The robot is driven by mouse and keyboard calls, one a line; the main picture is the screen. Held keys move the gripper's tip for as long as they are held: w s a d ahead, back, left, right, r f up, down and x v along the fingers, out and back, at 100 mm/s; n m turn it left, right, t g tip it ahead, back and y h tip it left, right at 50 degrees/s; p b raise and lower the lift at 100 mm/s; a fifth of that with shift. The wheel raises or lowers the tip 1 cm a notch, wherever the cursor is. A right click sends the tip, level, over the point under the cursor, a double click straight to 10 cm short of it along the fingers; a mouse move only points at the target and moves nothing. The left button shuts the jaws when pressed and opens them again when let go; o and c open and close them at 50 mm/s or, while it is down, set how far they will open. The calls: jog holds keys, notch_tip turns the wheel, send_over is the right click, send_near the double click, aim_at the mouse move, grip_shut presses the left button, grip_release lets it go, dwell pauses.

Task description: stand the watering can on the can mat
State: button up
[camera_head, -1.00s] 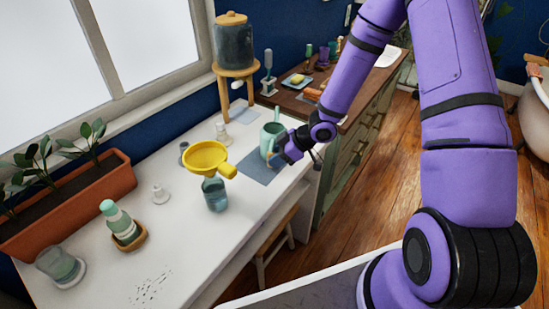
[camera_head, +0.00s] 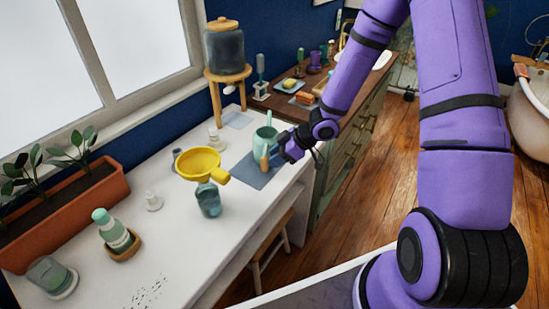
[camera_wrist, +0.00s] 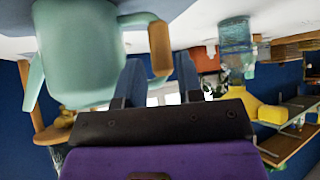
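The pale green watering can (camera_head: 264,138) stands upright on the blue-grey can mat (camera_head: 255,175) in the head view. Its wooden handle (camera_head: 265,158) faces my gripper (camera_head: 276,152). The wrist view is upside down. There the can's body (camera_wrist: 78,55) fills the upper left and the handle (camera_wrist: 160,45) hangs at the fingertips. My gripper (camera_wrist: 159,72) has its two blue fingers apart, with a gap between them and the handle at their tips. I see no firm squeeze on the handle. The can's base is cut off in the wrist view.
A yellow funnel (camera_head: 198,162) and a blue bottle (camera_head: 209,200) stand left of the mat. A planter (camera_head: 65,215) and a green bottle (camera_head: 113,230) are further left. A glass jar (camera_head: 228,50) sits on a wooden stool.

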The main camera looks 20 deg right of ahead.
jog(key=shift+v, duration=2.05)
jog(key=shift+d+r, duration=0.15)
jog(key=d+r+m+t+h, duration=0.25)
jog(key=d+r, duration=0.25)
jog(key=r, duration=0.4)
jog(key=d+r+m+t+h, duration=0.15)
jog(key=d+r+h, duration=0.3)
jog(key=r, duration=0.45)
jog(key=s+d+r+m+t+h, duration=0.1)
jog(key=s+r+m+h, duration=0.15)
jog(key=r, duration=0.25)
jog(key=s+d+r+m+h, duration=0.1)
jog(key=s+d+r+h, duration=0.15)
jog(key=r, duration=0.25)
jog(key=s+a+r+m+g+y, duration=0.1)
jog(key=s+a, duration=0.3)
jog(key=s, duration=0.6)
jog(key=s+a+r+m+g+y, duration=0.2)
jog(key=s+a+r+m, duration=0.2)
jog(key=s, duration=0.7)
jog(key=shift+s+a+m+y, duration=0.15)
jog(key=shift+a+m+y, duration=0.2)
jog(key=shift+y, duration=0.05)
